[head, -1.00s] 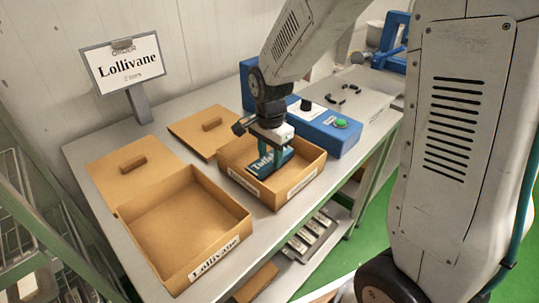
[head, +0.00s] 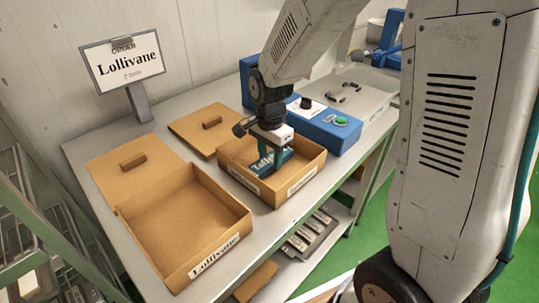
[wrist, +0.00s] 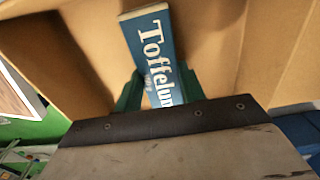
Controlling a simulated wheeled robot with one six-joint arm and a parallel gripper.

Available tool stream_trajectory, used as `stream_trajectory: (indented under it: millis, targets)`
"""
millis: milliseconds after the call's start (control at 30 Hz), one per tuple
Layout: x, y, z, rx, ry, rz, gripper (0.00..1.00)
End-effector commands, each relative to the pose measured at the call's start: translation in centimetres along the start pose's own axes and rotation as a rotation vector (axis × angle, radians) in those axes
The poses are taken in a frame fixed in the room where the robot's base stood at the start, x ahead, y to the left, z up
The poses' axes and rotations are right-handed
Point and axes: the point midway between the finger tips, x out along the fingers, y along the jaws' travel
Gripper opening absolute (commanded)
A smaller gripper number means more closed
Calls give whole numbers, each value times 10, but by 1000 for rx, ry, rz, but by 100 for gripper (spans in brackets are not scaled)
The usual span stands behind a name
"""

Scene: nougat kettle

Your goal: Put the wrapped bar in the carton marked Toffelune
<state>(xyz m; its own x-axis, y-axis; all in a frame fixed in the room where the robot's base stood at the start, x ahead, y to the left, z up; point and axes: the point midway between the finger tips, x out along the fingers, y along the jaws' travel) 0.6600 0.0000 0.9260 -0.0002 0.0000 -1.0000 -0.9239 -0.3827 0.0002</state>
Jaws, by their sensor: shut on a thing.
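My gripper (head: 275,157) is shut on the blue wrapped bar (head: 260,165), within the walls of the right-hand open carton (head: 312,166). In the wrist view the bar (wrist: 153,40) lies between the green fingers, its white lettering reading "Toffelun" before my gripper hides the rest. Brown carton walls and floor surround it there. I cannot tell whether the bar touches the carton floor. The right-hand carton bears white labels on its walls, too small to read. The left-hand open carton (head: 165,262) is marked "Lollivane" and looks empty.
A sign reading "Lollivane" (head: 124,62) stands at the back left. Two brown lids (head: 120,180) lie behind the cartons. A shelf lies below the table.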

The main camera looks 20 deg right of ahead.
Motion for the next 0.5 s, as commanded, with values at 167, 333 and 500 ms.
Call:
stream_trajectory:
  millis: [167,333,500]
  targets:
    - [0,0,0,0,0,0,9]
    - [0,0,0,0,0,0,65]
    - [0,0,0,0,0,0,65]
